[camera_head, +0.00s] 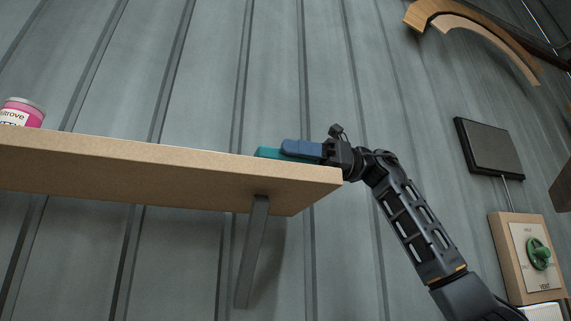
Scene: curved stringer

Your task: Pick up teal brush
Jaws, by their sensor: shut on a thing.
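The teal brush (268,153) is at the right part of a wooden shelf (150,172), seen from below. Only its teal end shows above the shelf's front edge. My gripper (302,150) reaches in from the right at shelf height, with a blue finger over the brush. It is shut on the brush. The far finger and most of the brush are hidden behind the blue finger and the shelf edge. I cannot tell whether the brush still touches the shelf.
A pink tin (22,113) stands at the shelf's left end. A metal bracket (252,252) supports the shelf below. On the right wall are a dark panel (490,147) and a wooden box with a green knob (540,254). A curved wooden piece (475,30) is at upper right.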

